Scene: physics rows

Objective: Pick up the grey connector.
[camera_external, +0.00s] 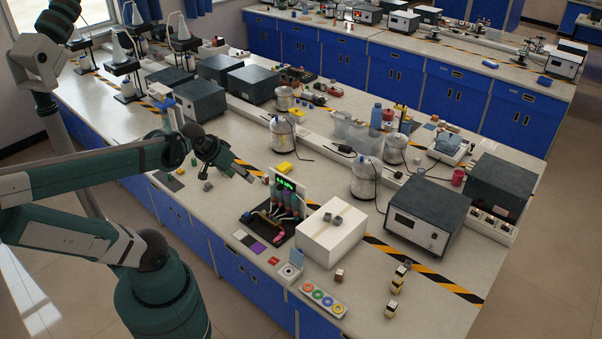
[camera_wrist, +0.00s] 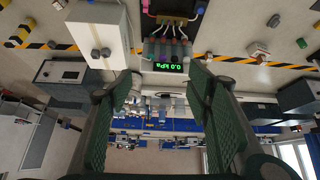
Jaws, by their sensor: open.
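Two small grey pieces sit side by side on top of the white box, the left one (camera_external: 328,217) and the right one (camera_external: 338,221). They also show in the wrist view, one here (camera_wrist: 95,54) and one here (camera_wrist: 106,52). I cannot tell which of these is the grey connector. My gripper (camera_external: 244,172) is open and empty above the bench, apart from all of them. Its two fingers (camera_wrist: 162,88) stand wide apart in the wrist view.
The white box (camera_external: 315,241) stands beside a device with a green display (camera_external: 286,184) and several hoses. A grey instrument (camera_external: 425,222) stands to its right. Glass-like jars (camera_external: 366,178) stand behind. Small coloured parts lie along the front edge. Bare bench (camera_external: 365,290) shows at the front right.

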